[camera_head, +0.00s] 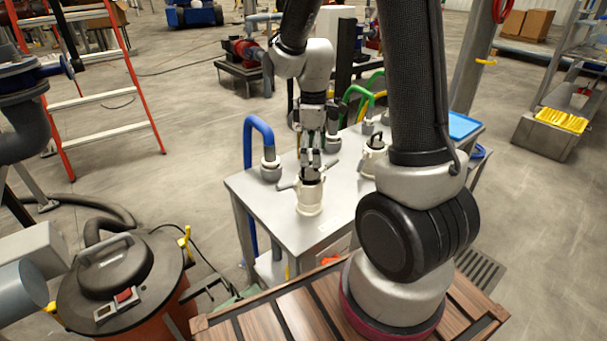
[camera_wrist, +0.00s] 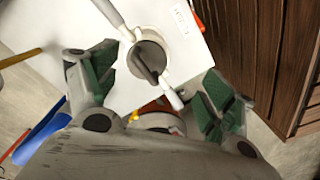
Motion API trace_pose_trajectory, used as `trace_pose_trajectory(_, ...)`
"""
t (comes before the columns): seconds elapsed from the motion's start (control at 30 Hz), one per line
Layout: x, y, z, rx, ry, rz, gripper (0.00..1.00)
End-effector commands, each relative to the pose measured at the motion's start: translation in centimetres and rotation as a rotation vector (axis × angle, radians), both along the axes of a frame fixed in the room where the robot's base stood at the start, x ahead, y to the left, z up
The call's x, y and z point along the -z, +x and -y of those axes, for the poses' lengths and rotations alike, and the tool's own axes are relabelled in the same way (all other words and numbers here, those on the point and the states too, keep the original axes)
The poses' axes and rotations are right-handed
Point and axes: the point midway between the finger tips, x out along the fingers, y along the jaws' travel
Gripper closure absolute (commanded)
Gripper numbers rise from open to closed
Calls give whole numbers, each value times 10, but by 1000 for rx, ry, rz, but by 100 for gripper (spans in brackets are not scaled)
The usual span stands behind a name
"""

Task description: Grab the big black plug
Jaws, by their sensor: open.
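A cream, cup-shaped coupling (camera_head: 309,198) with two side levers stands on the grey table, below my gripper (camera_head: 311,160). In the wrist view this coupling (camera_wrist: 166,41) shows from above with its levers spread, and a dark bar-like piece (camera_wrist: 146,68) inside its round mouth. My gripper (camera_wrist: 157,92) is open with green pads, one finger on each side of the view, and nothing is held. A second cream fitting (camera_head: 369,163) has a black handle-topped piece (camera_head: 376,141) in it, behind and right. I cannot tell which dark piece is the big black plug.
The grey table (camera_head: 255,205) carries a blue curved pipe (camera_head: 258,130), green pipes (camera_head: 357,93) and a blue tray (camera_head: 464,126). A black-lidded vacuum (camera_head: 118,270) stands at lower left. An orange ladder (camera_head: 142,75) is behind. Some tabletop left of the coupling is clear.

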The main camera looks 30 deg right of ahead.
Motion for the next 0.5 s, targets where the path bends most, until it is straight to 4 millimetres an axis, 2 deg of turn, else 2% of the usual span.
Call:
trace_pose_trajectory(0.1, -3, 11, 0, -110, 6, 37, 17)
trace_pose_trajectory(0.33, -2, 16, 0, -243, 9, 60, 17)
trace_pose_trajectory(0.5, 13, 16, -1, -264, 10, 57, 17)
